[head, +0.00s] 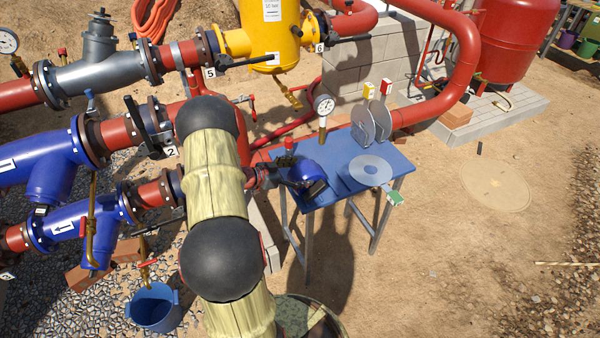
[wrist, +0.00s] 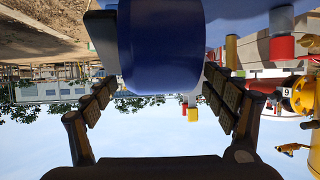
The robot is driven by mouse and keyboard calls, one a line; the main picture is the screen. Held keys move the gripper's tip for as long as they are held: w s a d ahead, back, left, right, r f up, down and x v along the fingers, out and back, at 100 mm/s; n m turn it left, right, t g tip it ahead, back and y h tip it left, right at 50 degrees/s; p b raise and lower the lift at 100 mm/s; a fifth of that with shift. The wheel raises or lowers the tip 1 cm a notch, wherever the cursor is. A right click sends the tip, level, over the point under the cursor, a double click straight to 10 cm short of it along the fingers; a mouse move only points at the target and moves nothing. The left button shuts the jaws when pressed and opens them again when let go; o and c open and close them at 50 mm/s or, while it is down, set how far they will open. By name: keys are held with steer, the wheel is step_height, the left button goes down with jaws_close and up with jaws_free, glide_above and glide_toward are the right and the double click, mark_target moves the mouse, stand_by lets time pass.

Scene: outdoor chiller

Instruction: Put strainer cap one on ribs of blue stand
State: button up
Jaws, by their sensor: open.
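A blue round body, which looks like the strainer cap (head: 313,170), sits on the blue stand (head: 340,150) near its left end. No number on it can be read. In the wrist view the cap (wrist: 160,45) is a large blue cylinder between the fingers. My gripper (head: 297,186) is at the stand's left edge, fingers open on both sides of the cap; the wrist view shows it too (wrist: 157,85). Whether a finger touches the cap I cannot tell. The stand's ribs cannot be made out. My arm hides part of the area left of the stand.
The stand also holds a pressure gauge (head: 324,105), two upright grey discs (head: 363,127) with yellow and red tags, and a flat grey disc (head: 371,169) with a green tag. Red and blue pipework (head: 120,140) crowds the left. Open sandy ground lies to the right.

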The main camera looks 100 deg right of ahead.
steer(key=p+v, duration=0.2)
steer(key=v, duration=1)
